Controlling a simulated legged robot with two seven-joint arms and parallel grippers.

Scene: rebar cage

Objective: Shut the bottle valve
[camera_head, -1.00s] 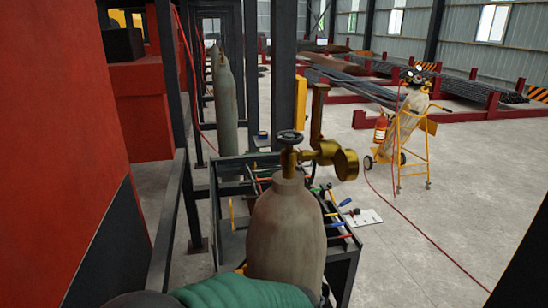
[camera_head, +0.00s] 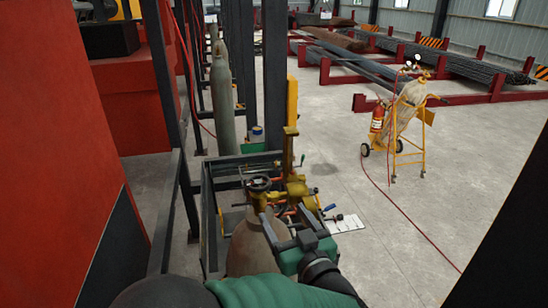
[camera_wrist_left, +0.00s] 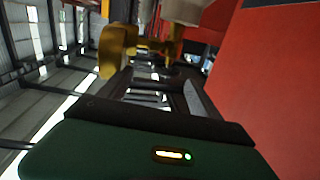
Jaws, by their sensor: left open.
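A tan gas bottle (camera_head: 247,250) stands upright in the lower middle of the head view, partly hidden by my arm. My left gripper (camera_head: 285,213) is green with dark fingers, open, just in front and to the right of the valve. It overlaps the bottle's shoulder in the picture; I cannot tell if it touches. In the left wrist view the brass valve (camera_wrist_left: 117,48) is above the gripper body, and nothing is held. My right gripper is out of view.
A dark metal rack with tools (camera_head: 213,225) stands around and behind the bottle. Red machinery (camera_head: 65,150) is at left, and a dark post (camera_head: 274,80) rises behind. A yellow cart (camera_head: 410,135) with a bottle stands on open floor at right.

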